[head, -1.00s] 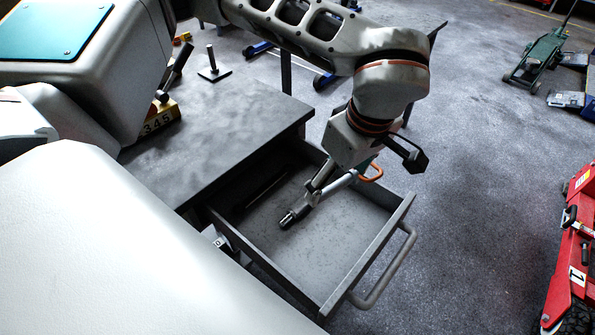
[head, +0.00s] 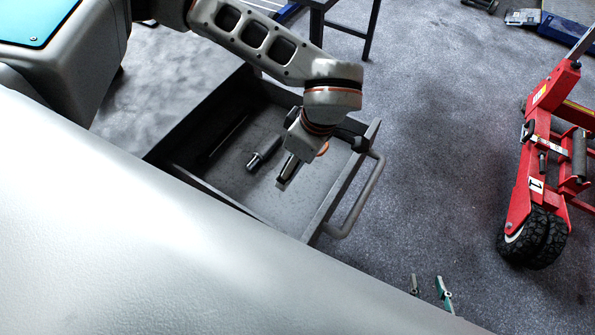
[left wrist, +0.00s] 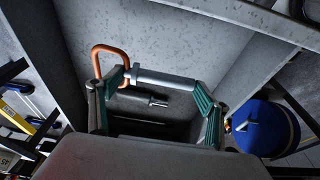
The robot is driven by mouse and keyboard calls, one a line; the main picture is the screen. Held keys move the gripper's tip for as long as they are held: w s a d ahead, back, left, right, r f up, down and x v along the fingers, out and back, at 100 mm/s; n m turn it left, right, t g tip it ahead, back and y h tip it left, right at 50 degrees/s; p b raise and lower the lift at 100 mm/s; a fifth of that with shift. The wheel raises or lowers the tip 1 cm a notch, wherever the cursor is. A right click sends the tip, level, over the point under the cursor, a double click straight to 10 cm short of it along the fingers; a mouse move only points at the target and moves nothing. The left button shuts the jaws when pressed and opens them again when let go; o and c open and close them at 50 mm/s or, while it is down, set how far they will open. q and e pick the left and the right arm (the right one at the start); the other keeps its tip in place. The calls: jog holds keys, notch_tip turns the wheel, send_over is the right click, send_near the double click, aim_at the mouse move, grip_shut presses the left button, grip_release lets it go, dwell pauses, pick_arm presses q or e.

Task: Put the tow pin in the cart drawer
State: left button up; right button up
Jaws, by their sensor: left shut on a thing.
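The tow pin is a silver bar with an orange loop handle; it shows in the left wrist view (left wrist: 165,79), held between the teal-padded fingers of my left gripper (left wrist: 160,88). In the head view my left gripper (head: 286,172) is low over the open cart drawer (head: 327,200), seen from behind. Only part of the pin's orange handle (head: 323,148) shows there; the bar is mostly hidden by the gripper. Whether the pin touches the drawer floor, I cannot tell. My right gripper (head: 429,286) shows only its two fingertips at the bottom, apart and empty.
A dark cylindrical thing with a lighter end (head: 265,153) lies on the drawer floor beside my left gripper. The drawer's handle (head: 358,205) sticks out to the right. A red wheeled jack (head: 545,165) stands at the right. The floor between is clear.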

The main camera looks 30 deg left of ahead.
aim_at(297, 182)
pick_arm(q)
jog(key=shift+d+x, duration=0.2)
jog(key=shift+x, duration=0.55)
jog(key=shift+d+x, duration=0.15)
jog(key=shift+x, duration=0.6)
jog(key=shift+d+x, duration=0.2)
jog(key=shift+x, duration=0.6)
pick_arm(e)
jog(key=shift+f, duration=0.3)
pick_arm(q)
jog(key=shift+f+b, duration=0.1)
jog(key=shift+b, duration=0.2)
jog(key=shift+f, duration=0.15)
jog(key=o, duration=1.3)
pick_arm(e)
jog(key=shift+d, duration=0.1)
pick_arm(q)
jog(key=p+v, duration=0.1)
jog(key=v, duration=1.1)
jog(key=shift+s, duration=0.1)
pick_arm(e)
jog(key=shift+s+a+r, duration=0.15)
jog(key=shift+s+a, duration=0.05)
jog(key=shift+s, duration=0.05)
